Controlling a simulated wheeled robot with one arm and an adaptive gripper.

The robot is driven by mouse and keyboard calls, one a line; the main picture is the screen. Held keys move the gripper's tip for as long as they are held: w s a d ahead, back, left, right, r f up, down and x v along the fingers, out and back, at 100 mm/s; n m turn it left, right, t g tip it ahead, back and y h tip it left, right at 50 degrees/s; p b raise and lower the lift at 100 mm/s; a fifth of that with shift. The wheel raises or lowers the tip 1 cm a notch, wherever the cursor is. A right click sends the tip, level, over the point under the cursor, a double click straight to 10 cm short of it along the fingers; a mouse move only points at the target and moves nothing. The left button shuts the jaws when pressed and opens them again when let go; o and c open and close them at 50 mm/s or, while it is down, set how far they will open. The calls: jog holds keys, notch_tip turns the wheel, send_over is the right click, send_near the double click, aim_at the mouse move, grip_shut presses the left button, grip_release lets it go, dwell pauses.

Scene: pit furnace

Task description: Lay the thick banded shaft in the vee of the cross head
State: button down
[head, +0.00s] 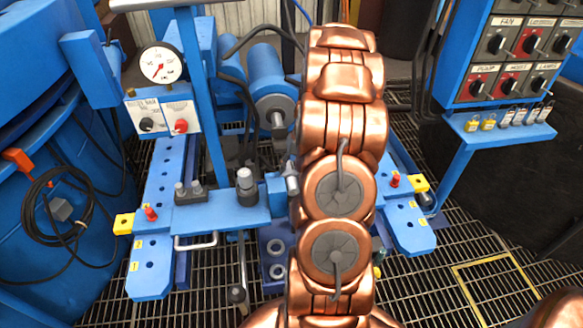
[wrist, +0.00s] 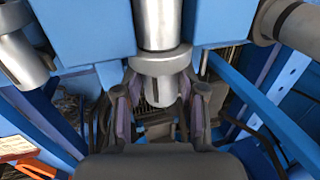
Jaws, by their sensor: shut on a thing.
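My gripper (wrist: 160,98) shows in the wrist view with one finger on each side of the lower end of a thick steel shaft. This shaft (wrist: 158,22) has a wide collar and a narrower end, and I take it for the banded shaft. The gripper is shut on it. The shaft stands in front of a blue block (wrist: 90,25); whether it touches the block I cannot tell. In the head view my copper arm hides the gripper and most of what lies behind it. I cannot make out the vee of the cross head.
A blue shelf (head: 215,215) bears dark-based pegs and a thick stepped steel piece (head: 246,187). A gauge (head: 161,65) and control panel (head: 163,115) stand to its left. A blue cabinet (head: 510,45) with padlocks is at right. Grating (head: 485,245) is open at lower right.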

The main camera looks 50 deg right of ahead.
jog(key=c, duration=0.6)
grip_release()
jog(key=v, duration=1.2)
jog(key=shift+a, duration=0.1)
